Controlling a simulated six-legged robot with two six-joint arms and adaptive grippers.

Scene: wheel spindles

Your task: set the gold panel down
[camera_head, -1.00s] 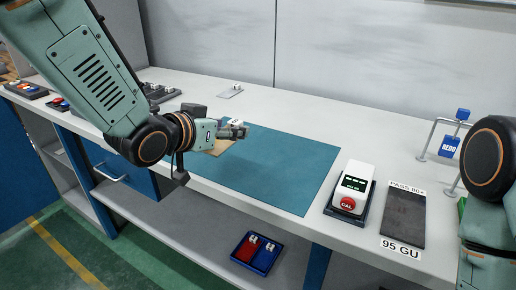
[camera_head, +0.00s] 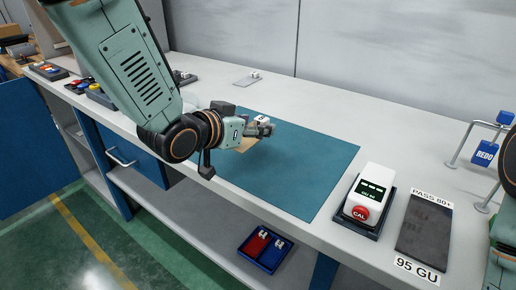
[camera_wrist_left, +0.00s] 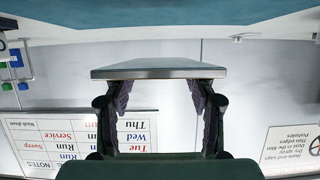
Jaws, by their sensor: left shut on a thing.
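The gold panel (camera_head: 246,145) shows in the head view as a small tan piece at my left gripper (camera_head: 262,129), above the left end of the teal mat (camera_head: 300,165). The gripper and wrist hide part of it. In the left wrist view the panel (camera_wrist_left: 158,69) is a thin, nearly level slab seen edge-on at the fingertips of my left gripper (camera_wrist_left: 160,95). A gap shows between it and the mat (camera_wrist_left: 160,12) there. My left gripper is shut on the panel. My right gripper is out of view; only parts of that arm show at the right edge.
Right of the mat stand a white meter (camera_head: 369,193) with a red CAL button, then a dark pad (camera_head: 424,226) marked PASS 80+ and a REDO stand (camera_head: 484,154). A red-and-blue tray (camera_head: 265,247) sits on the lower shelf. Most of the mat is clear.

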